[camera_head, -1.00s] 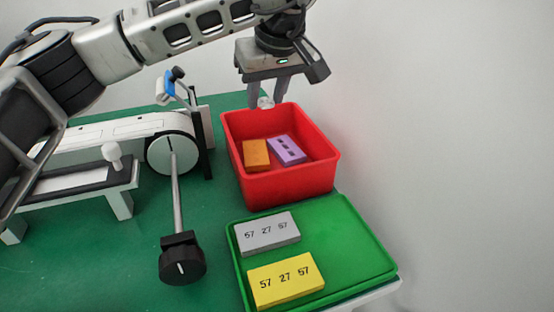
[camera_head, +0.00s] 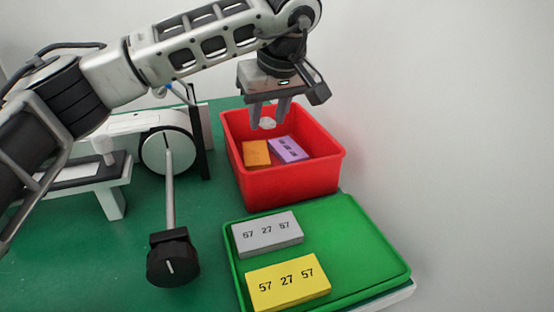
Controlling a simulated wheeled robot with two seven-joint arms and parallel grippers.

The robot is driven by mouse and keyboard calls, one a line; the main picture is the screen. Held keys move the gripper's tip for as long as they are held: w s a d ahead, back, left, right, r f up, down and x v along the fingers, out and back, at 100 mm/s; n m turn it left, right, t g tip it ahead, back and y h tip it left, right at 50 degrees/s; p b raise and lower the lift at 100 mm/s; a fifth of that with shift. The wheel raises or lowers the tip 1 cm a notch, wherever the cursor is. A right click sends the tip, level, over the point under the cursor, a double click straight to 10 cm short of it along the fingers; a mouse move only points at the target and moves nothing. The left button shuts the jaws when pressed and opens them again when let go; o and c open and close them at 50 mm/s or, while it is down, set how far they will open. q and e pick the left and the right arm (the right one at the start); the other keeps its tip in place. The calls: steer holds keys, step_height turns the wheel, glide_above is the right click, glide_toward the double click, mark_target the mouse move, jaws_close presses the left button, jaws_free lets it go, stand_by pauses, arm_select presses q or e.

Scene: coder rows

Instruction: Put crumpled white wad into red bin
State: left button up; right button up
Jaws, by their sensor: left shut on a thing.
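The crumpled white wad (camera_head: 267,123) is small and pale, and sits between the fingertips of my left gripper (camera_head: 268,121). My left gripper is shut on it and points down over the back part of the red bin (camera_head: 298,187). The fingertips are at about the height of the bin's rim or slightly inside; I cannot tell exactly. The bin holds an orange block (camera_head: 256,153) and a purple block (camera_head: 288,149) with dark marks. My right gripper is not in view.
A green tray (camera_head: 360,258) in front of the bin holds a grey block (camera_head: 267,234) and a yellow block (camera_head: 287,283), both printed with numbers. A white machine with a round disc (camera_head: 167,152) and a black-knobbed lever (camera_head: 173,259) stands left of the bin.

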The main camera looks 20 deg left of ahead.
arm_select(q)
steer(key=o, duration=1)
steer(key=shift+o, duration=0.2)
steer(key=shift+r, duration=0.1)
steer(key=p+v, duration=0.3)
steer(key=v, duration=1.2)
steer(key=shift+d+r+p, duration=0.2)
steer(key=shift+r+p, duration=0.15)
steer(key=shift+p, duration=0.05)
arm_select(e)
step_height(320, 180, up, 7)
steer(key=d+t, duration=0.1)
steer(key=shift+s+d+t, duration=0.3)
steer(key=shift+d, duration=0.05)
arm_select(q)
steer(key=shift+s, duration=0.15)
